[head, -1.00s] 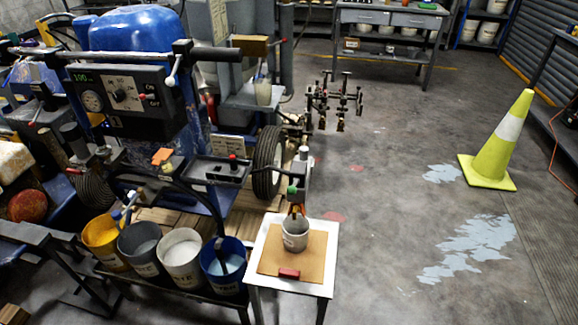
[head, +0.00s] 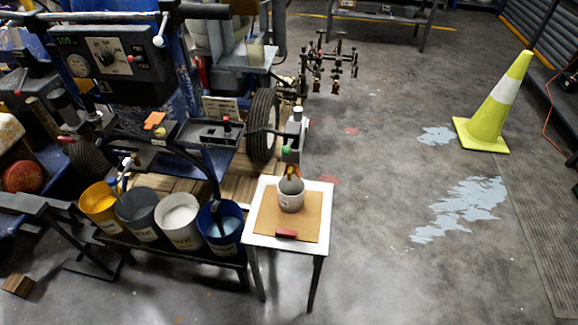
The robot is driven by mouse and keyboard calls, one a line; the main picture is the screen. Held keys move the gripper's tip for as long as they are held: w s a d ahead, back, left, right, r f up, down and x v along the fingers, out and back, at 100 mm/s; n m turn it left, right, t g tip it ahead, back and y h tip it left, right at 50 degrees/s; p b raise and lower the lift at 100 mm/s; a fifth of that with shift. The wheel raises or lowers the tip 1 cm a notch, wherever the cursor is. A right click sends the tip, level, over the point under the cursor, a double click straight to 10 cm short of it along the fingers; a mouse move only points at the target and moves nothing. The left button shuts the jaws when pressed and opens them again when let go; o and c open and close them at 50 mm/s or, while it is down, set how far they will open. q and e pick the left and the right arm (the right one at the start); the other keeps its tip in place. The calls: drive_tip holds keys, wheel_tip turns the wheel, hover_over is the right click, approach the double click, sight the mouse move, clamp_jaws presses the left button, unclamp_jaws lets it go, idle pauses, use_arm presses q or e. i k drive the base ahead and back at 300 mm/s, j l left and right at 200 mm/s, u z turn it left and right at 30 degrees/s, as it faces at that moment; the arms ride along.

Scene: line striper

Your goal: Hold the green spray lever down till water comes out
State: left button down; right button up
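The small green part (head: 286,150), which looks like the spray lever, sits on a grey upright fitting (head: 296,128) at the right side of the striping machine. An orange piece (head: 292,172) is just below it, over a grey cup (head: 291,198). The cup stands upright on a brown board (head: 265,228) on a small white table (head: 258,241). Whether any water is coming out is too small to tell. Neither of my grippers is in view.
Several paint buckets, including a blue one (head: 221,243), stand in a rack left of the table. A red block (head: 286,234) lies on the board's front edge. A wheel (head: 263,125) is behind the fitting. A yellow cone (head: 494,110) stands at right. Floor in front and right is open.

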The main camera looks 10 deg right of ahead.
sight(287, 150)
drive_tip(key=i+j, duration=0.15)
drive_tip(key=j, duration=0.25)
drive_tip(key=i+j, duration=0.15)
drive_tip(key=j, duration=0.25)
drive_tip(key=i+j, duration=0.15)
drive_tip(key=j, duration=0.25)
drive_tip(key=z, duration=1.65)
